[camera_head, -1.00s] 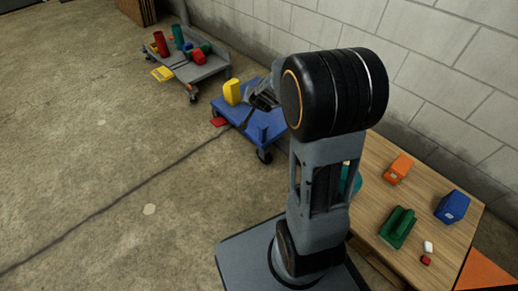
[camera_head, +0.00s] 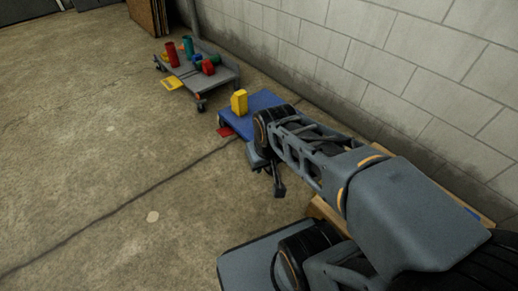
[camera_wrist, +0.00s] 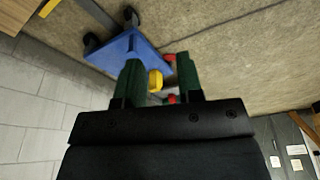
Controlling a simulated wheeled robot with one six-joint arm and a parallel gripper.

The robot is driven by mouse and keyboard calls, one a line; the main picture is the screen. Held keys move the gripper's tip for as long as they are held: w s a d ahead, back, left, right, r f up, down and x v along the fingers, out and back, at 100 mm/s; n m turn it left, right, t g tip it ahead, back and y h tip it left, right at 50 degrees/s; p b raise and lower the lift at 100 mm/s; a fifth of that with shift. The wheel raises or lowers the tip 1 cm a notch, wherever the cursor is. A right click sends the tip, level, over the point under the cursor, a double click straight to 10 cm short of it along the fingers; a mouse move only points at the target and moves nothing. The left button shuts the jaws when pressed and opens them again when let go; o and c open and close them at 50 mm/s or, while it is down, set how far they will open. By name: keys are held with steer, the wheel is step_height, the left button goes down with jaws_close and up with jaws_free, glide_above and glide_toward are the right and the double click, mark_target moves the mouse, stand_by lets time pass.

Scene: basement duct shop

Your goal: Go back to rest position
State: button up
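My gripper (camera_wrist: 158,62) is open in the wrist view, with its two dark green fingers apart and nothing held between them. In the head view my arm reaches from the lower right toward the blue cart, and the gripper (camera_head: 278,186) hangs low at its far end, partly hidden by the arm. It appears in front of the near side of the blue cart (camera_head: 232,123), apart from the yellow block (camera_head: 239,102) on it. In the wrist view the yellow block (camera_wrist: 155,80) shows between the fingers, in the background.
A grey cart (camera_head: 222,78) with red, green and blue parts stands farther back by the block wall (camera_head: 400,70). A wooden table (camera_head: 322,212) is mostly hidden behind my arm. A red piece (camera_head: 225,131) lies beside the blue cart. The concrete floor at left is clear.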

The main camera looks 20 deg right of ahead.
steer(key=a+r+m+y+p, duration=0.1)
steer(key=a+r+p, duration=0.1)
steer(key=r+p, duration=1.2)
steer(key=a+r+y+p, duration=0.1)
steer(key=a+r+p, duration=0.2)
steer(key=r+p, duration=1.05)
steer(key=d+r+n+t+h+p, duration=0.1)
steer(key=d+r+p, duration=0.3)
steer(key=r+p, duration=0.3)
step_height(320, 180, up, 2)
steer(key=shift+d+r+h, duration=0.15)
steer(key=shift+r+h, duration=0.05)
steer(key=shift+h, duration=0.2)
steer(key=shift+s, duration=0.1)
